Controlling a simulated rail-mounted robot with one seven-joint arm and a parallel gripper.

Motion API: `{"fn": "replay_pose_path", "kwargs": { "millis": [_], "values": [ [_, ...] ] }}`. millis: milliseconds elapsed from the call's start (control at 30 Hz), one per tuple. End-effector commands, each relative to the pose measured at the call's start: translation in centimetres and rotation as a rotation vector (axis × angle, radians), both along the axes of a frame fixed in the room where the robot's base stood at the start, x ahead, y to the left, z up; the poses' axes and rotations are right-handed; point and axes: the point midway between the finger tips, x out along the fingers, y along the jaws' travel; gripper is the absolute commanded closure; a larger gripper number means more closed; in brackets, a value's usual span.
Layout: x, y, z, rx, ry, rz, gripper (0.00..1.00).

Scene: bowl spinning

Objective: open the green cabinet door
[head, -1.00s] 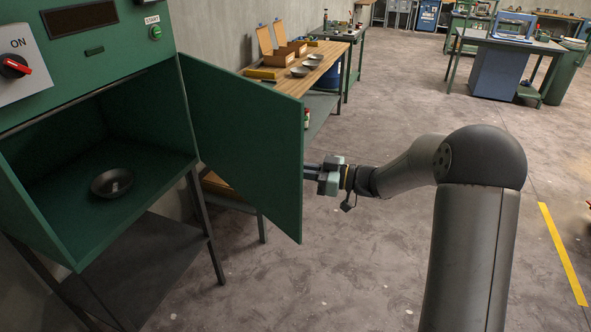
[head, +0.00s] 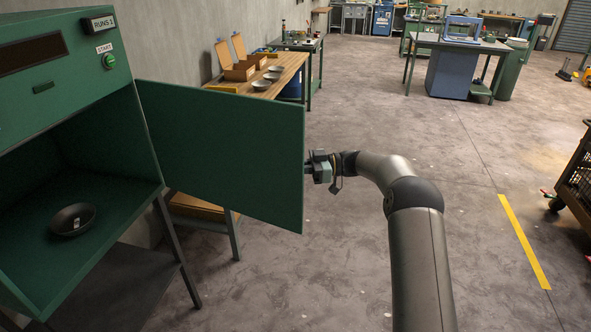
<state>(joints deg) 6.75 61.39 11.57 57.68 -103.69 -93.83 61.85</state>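The green cabinet (head: 30,130) stands at the left in the head view, with its front open. Its green door (head: 225,150) is swung well out to the right, showing a broad flat face. My gripper (head: 308,166) is at the door's free right edge, about halfway up. Its fingertips are partly hidden by the door, and I cannot tell whether they are closed on anything. A dark bowl (head: 73,219) with a small light patch inside sits on the cabinet floor.
A wooden workbench (head: 285,75) with bowls and open boxes stands behind the door. A start button (head: 109,61) is on the cabinet's upper panel. A dark cart (head: 578,180) is at the right edge. The floor (head: 430,150) between is clear.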

Motion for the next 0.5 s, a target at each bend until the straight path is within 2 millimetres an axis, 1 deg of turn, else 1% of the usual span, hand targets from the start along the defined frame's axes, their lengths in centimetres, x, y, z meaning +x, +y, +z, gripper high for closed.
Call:
{"fn": "replay_pose_path", "kwargs": {
  "millis": [33,433,467,500],
  "values": [
    [-0.02,0.58,0.38,0.009,-0.003,0.008,1.00],
    [0.03,0.72,0.52,0.010,-0.005,0.011,1.00],
    [0.03,0.72,0.54,0.011,-0.004,0.011,0.79],
    [0.03,0.70,0.52,0.010,-0.005,0.011,0.70]
  ]
}}
